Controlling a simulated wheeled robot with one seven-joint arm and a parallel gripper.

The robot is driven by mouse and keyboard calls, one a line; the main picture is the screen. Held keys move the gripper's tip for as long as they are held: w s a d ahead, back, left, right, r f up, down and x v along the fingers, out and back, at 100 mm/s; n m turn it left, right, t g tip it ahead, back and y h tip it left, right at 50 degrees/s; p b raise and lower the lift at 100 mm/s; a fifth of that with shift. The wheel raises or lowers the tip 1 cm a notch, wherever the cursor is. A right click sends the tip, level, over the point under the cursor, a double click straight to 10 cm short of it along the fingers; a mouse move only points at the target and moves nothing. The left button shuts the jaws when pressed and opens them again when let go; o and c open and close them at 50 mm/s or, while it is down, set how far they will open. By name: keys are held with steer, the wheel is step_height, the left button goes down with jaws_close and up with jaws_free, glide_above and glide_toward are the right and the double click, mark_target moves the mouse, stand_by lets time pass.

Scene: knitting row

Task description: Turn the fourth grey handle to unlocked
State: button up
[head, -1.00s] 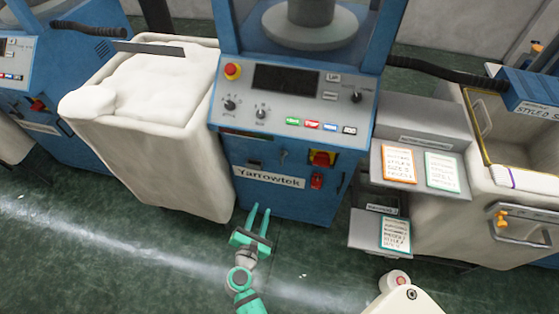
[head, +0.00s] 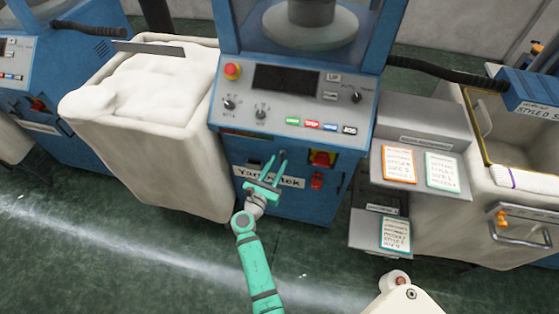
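A blue knitting machine (head: 236,186) labelled Yarrowtek stands in front of me. On its lower front, a small handle or latch lies at my fingertips and is mostly covered by them, so its position cannot be read. Which handle is the fourth cannot be told from this view. My green gripper (head: 276,158) points up at the lower front, its two fingers apart with nothing seen between them. It covers part of the name label (head: 292,182). Whether the fingers touch the machine cannot be told.
A red-and-yellow switch (head: 322,158) and a red part (head: 317,181) sit right of my gripper. A white fabric-filled bin (head: 185,180) stands at left. Grey trays with cards (head: 367,238) stand at right. Control knobs and buttons (head: 312,125) are above. Green floor lies in front.

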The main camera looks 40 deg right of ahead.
steer(key=shift+x, duration=1.2)
steer(key=shift+c, duration=0.7)
jaws_close()
steer(key=shift+s+m, duration=0.1)
steer(key=shift+m, duration=0.2)
steer(key=shift+s+d+f+m+t+y, duration=0.3)
steer(key=shift+m+y, duration=0.3)
steer(key=shift+m, duration=1.9)
steer(key=shift+s+d+f+m+t+y, duration=0.15)
steer(key=shift+s+d+f+m+y, duration=0.35)
steer(key=shift+m, duration=2)
steer(key=shift+s+d+f+m+t+y, duration=0.2)
steer(key=shift+m+y, duration=0.5)
steer(key=shift+m, duration=1.8)
